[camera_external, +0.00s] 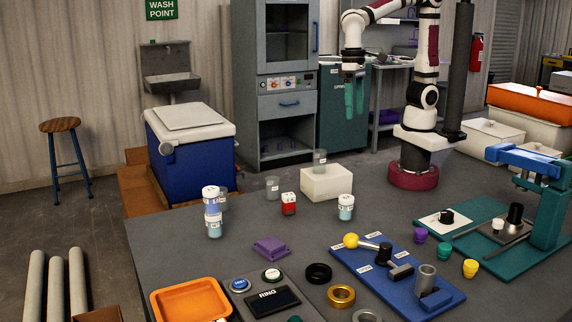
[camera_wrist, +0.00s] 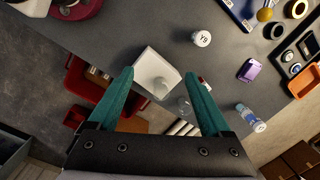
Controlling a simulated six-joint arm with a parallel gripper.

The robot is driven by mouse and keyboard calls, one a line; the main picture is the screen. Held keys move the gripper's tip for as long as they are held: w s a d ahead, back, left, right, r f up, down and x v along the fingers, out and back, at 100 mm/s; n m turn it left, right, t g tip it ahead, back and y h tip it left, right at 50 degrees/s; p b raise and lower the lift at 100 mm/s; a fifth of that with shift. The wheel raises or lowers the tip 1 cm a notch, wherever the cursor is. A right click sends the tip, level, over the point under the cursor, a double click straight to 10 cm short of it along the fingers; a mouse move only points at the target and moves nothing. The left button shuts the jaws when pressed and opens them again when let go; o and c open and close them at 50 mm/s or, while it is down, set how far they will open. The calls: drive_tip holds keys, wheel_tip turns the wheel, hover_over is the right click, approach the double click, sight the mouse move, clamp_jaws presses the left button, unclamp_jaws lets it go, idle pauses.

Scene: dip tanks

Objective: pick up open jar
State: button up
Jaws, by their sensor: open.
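A clear, open-topped jar (camera_external: 319,158) with a small label stands upright on a white block (camera_external: 326,184). A second clear jar (camera_external: 272,187) stands on the table to the left of the block, and a third (camera_external: 222,199) is partly hidden behind stacked capped jars. I cannot tell which one the task means. My gripper (camera_external: 354,108) is open and empty, pointing down, high above and beyond the block. In the wrist view the block (camera_wrist: 149,66) and the jar on it (camera_wrist: 161,89) lie between my teal fingers, well below them. Another clear jar shows near the right finger (camera_wrist: 184,105).
Capped jars stand nearby: a blue stacked pair (camera_external: 213,222), a red one (camera_external: 289,204) and a pale one (camera_external: 345,207). A purple piece (camera_external: 270,247), an orange tray (camera_external: 157,306) and a blue fixture board (camera_external: 345,258) are nearer the front. Space above the block is clear.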

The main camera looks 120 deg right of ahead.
drive_tip(key=w+d+f+m, duration=0.2)
drive_tip(key=w+d+m, duration=0.1)
drive_tip(key=w, duration=0.4)
drive_tip(key=w+d+f+m, duration=0.2)
drive_tip(key=w+m, duration=0.1)
drive_tip(key=w, duration=0.4)
drive_tip(key=m+h, duration=0.1)
drive_tip(key=m, duration=0.3)
hover_over(272, 186)
drive_tip(key=s, duration=0.1)
wheel_tip(272, 186, down, 4)
drive_tip(key=f, duration=0.5)
drive_tip(key=d+f, duration=0.1)
drive_tip(key=f, duration=1)
drive_tip(key=shift+d+f, duration=0.1)
drive_tip(key=shift+d, duration=0.2)
clamp_jaws()
drive_tip(key=shift+w+r, duration=0.1)
drive_tip(key=shift+r, duration=0.1)
